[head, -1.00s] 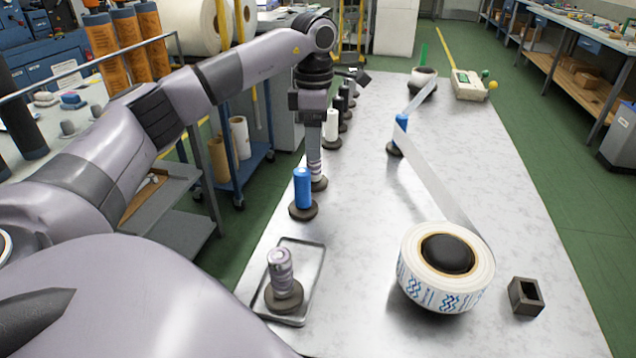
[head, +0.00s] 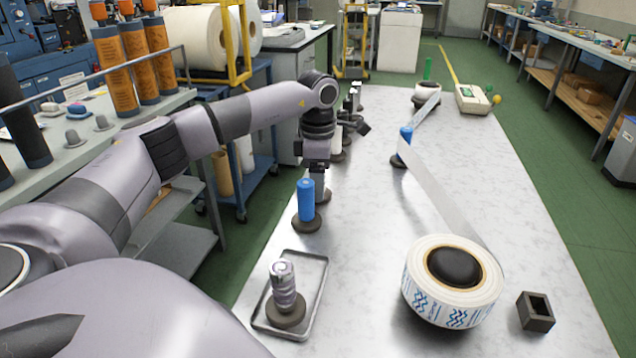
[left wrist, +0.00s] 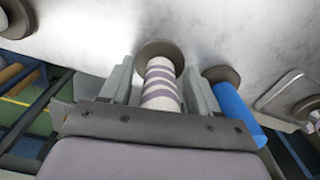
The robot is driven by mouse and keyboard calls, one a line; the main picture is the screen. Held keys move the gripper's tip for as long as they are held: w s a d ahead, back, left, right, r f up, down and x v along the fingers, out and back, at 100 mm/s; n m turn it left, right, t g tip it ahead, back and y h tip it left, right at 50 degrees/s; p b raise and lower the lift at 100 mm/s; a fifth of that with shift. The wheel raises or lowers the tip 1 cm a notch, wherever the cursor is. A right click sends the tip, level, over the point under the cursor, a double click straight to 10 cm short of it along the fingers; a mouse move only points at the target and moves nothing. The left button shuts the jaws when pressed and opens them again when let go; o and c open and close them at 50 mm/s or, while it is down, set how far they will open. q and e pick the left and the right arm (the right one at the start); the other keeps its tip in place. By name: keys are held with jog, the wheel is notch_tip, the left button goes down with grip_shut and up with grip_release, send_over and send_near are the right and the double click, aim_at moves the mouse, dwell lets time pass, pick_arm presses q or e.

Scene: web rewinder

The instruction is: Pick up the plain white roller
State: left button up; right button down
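The plain white roller does not show clearly now; in the head view my left arm and gripper cover its place in the row. My left gripper (head: 318,168) points down over the roller just behind the blue one. In the left wrist view its open fingers (left wrist: 160,72) stand on either side of a white roller with grey-purple stripes (left wrist: 161,88), with a gap at least on the left. That roller stands on a dark round base (head: 321,196). A blue roller (head: 306,198) stands beside it, and also shows in the left wrist view (left wrist: 238,113). My right gripper is out of view.
A grey tray (head: 318,283) at the table's front left holds a striped roller (head: 283,280). A large printed roll (head: 440,305) feeds a web past another blue roller (head: 405,140). A dark square block (head: 537,318) stands at right.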

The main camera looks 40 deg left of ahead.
pick_arm(q)
grip_shut()
dwell(1.1)
jog(key=shift+w+r, duration=0.1)
jog(key=shift+r, duration=0.1)
